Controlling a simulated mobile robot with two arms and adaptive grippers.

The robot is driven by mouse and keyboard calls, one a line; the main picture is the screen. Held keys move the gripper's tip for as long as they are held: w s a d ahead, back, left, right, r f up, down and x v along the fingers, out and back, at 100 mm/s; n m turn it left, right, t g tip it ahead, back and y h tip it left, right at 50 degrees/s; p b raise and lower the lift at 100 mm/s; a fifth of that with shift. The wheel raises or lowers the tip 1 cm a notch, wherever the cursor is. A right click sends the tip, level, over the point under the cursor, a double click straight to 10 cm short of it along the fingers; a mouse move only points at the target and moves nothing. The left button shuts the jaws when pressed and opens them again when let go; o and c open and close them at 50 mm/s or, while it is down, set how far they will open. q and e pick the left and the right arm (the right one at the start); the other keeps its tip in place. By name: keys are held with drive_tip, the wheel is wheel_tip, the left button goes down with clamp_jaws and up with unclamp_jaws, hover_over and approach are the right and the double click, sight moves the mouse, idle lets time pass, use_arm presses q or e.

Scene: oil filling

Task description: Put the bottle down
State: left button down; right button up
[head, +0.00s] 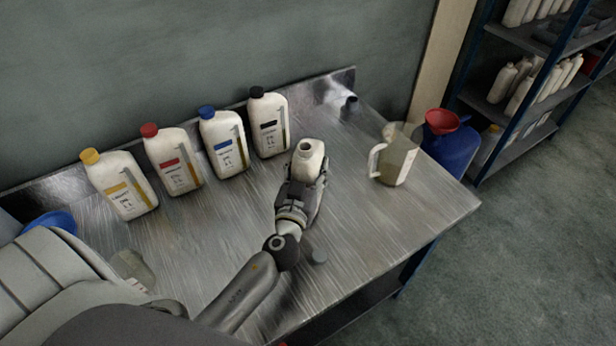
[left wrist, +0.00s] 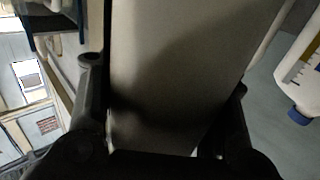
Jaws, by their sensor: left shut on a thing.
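My left gripper (head: 303,187) is shut on a white bottle (head: 310,161) over the middle of the metal table. The bottle is uncapped, its round mouth facing up toward the head camera. It is roughly upright; the gripper hides its lower part, so I cannot tell whether its base touches the table (head: 365,234). In the left wrist view the bottle's pale side (left wrist: 185,75) fills the space between the two dark fingers. My right gripper is not in view.
Several capped bottles stand along the back: yellow (head: 119,185), red (head: 172,160), blue (head: 224,143) and black (head: 268,124). A measuring jug (head: 396,163) stands at right. A small dark cap (head: 349,104) lies at the back.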

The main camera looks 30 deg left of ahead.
use_arm(q)
wheel_tip(320, 180, down, 2)
drive_tip(key=shift+f+b, duration=0.1)
drive_tip(key=shift+b, duration=0.25)
drive_tip(key=shift+f, duration=0.15)
drive_tip(key=c, duration=0.5)
unclamp_jaws()
drive_tip(key=shift+c, duration=0.2)
drive_tip(key=shift+f, duration=0.1)
drive_tip(key=b+v, duration=0.5)
drive_tip(key=v, duration=0.7)
